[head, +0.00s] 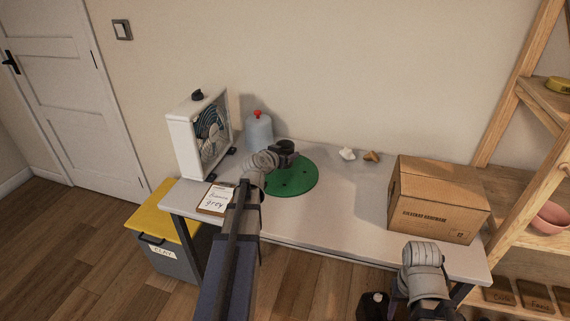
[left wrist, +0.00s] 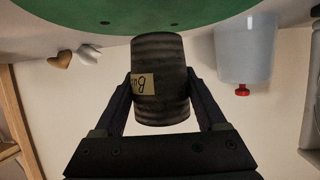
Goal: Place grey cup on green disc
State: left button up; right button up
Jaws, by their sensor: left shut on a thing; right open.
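The dark grey ribbed cup (left wrist: 160,88) with a tan label is clamped between the fingers of my left gripper (left wrist: 162,105). In the head view, my left gripper (head: 286,150) is over the back part of the green disc (head: 292,182), which lies on the table. The left wrist view is upside down; the cup's base end overlaps the edge of the green disc (left wrist: 130,15) there. I cannot tell whether the cup touches the disc. My right gripper (head: 375,304) is low in front of the table, open, with its fingers hard to make out.
A cardboard box (head: 437,200) stands at the table's right. A white fan (head: 200,132) and a bluish jar with a red top (head: 258,132) stand at the back left. A sign (head: 215,199) lies left of the disc. Two small pieces (head: 347,154) lie at the back.

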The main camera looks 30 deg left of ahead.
pick_arm(q)
notch_tip(320, 180, down, 3)
jog(key=shift+f+b, duration=0.1)
jog(key=shift+b, duration=1.05)
jog(key=shift+r, duration=0.2)
jog(key=shift+f, duration=0.15)
jog(key=o, duration=1.5)
jog(key=shift+o, duration=0.2)
jog(key=p+v, duration=0.5)
jog(key=v, duration=0.7)
